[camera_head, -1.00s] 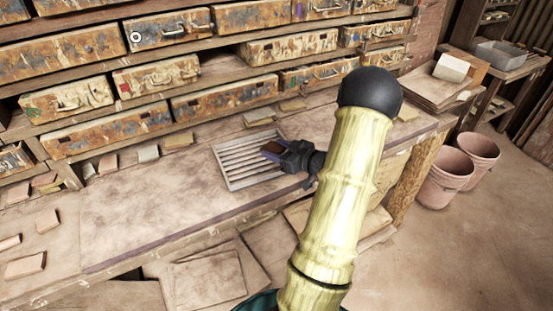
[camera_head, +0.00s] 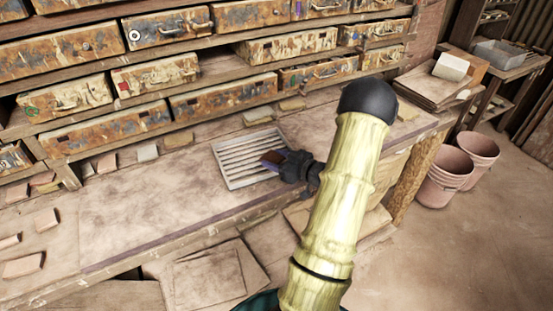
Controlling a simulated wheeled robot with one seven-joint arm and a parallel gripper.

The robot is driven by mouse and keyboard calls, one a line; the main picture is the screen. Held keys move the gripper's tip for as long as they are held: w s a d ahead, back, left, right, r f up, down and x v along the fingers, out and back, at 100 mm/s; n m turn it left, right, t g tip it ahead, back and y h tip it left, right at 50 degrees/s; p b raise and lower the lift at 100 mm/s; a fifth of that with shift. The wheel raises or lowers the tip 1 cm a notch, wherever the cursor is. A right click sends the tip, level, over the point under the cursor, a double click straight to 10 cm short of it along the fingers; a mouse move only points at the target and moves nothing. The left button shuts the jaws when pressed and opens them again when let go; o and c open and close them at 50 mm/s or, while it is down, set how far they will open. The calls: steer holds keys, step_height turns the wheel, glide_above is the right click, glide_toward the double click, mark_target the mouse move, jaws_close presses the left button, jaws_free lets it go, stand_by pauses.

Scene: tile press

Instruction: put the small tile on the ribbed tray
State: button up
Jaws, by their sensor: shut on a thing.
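The ribbed tray (camera_head: 232,166) is a pale, slatted rectangle lying on the workbench near the middle of the view. My gripper (camera_head: 275,160) is dark and shut on the small tile (camera_head: 271,156), which is brown. The tile is over the right part of the tray. I cannot tell whether it touches the ribs. My gripper hides part of the tile and the tray's right edge.
The workbench (camera_head: 140,215) has clear room left of the tray. Several loose tiles lie at the far left and along the back. Shelves of worn drawers (camera_head: 110,128) rise behind. Pinkish buckets (camera_head: 450,172) stand on the floor at right.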

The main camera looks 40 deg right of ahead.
steer(key=shift+f, duration=0.3)
steer(key=o, duration=1)
steer(key=shift+f, duration=0.1)
steer(key=shift+s, duration=0.1)
steer(key=shift+r, duration=0.25)
steer(key=v, duration=1.2)
steer(key=shift+r, duration=0.4)
